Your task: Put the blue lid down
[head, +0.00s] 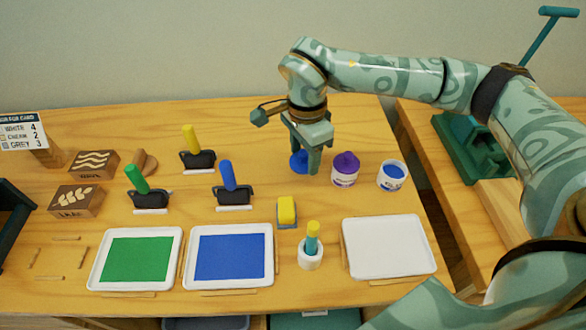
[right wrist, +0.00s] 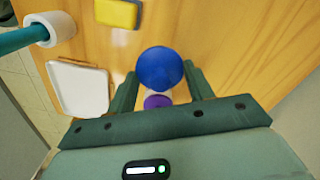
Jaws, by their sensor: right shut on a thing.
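The round blue lid (head: 298,162) is between the fingers of my right gripper (head: 307,160), which is shut on it. In the right wrist view the lid (right wrist: 160,66) shows between the two fingertips of my right gripper (right wrist: 162,80). The lid is low over the wooden table, left of the purple-lidded pot; I cannot tell whether it touches the tabletop. An open white pot of blue paint (head: 393,176) stands further right, without a lid. My left gripper is not in view.
The purple-lidded pot (head: 345,170) stands close right of the gripper. A yellow sponge (head: 287,210), a white cup with a brush (head: 311,255) and a white tray (head: 388,246) are nearer. Green (head: 96,277) and blue (head: 190,277) trays are left. Handled rollers stand left; bare wood lies behind.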

